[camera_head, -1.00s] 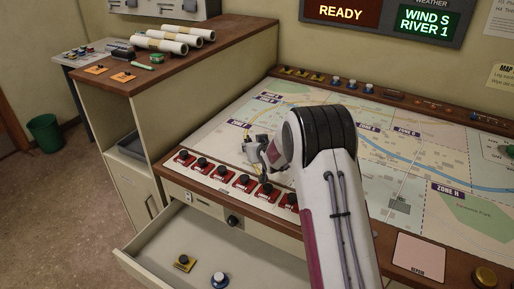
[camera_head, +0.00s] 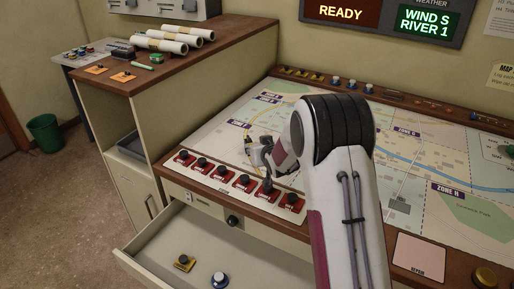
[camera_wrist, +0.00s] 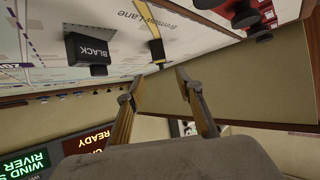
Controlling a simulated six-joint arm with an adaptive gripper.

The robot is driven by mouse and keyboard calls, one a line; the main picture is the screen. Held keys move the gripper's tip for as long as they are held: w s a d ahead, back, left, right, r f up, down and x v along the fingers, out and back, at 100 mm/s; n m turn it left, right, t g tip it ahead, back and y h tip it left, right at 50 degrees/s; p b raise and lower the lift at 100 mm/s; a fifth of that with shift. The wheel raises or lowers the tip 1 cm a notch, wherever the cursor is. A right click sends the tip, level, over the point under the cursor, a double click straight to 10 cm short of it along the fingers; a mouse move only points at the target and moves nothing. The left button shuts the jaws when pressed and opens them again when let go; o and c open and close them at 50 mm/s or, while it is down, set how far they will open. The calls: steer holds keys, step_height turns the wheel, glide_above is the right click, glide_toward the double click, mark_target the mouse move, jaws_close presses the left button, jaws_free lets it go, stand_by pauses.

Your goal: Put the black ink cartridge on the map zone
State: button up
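The black ink cartridge (camera_wrist: 88,50) is a dark box with the word BLACK in white, standing on the map (camera_wrist: 120,15) in the wrist view. It is to the left of my gripper (camera_wrist: 158,72) there, apart from the fingers. My gripper is open with nothing between its fingers. In the head view my gripper (camera_head: 262,166) is low over the map's front left part, and my arm covers much of that area. I cannot make out the cartridge in the head view. The map (camera_head: 470,225) carries several labelled zones.
A row of red-labelled knobs (camera_head: 222,171) lines the console's front edge. An open drawer (camera_head: 155,245) below holds a yellow-based button (camera_head: 183,262) and a blue-based knob (camera_head: 219,279).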

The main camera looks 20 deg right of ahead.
steer(key=shift+r, duration=0.1)
stand_by(0.3)
steer(key=s+a+r+g+h, duration=0.1)
steer(key=s+r+g, duration=0.1)
steer(key=s+r, duration=0.7)
steer(key=s+a+r+g, duration=0.1)
steer(key=s+r, duration=0.6)
steer(key=s, duration=0.5)
steer(key=s+a+g, duration=0.1)
steer(key=s+a, duration=0.1)
steer(key=s, duration=1.3)
steer(key=s+a+g+y, duration=0.1)
steer(key=s+g, duration=0.1)
steer(key=s, duration=1.4)
steer(key=shift+a+f+g, duration=0.3)
steer(key=shift+a+f, duration=0.05)
steer(key=shift+a, duration=0.05)
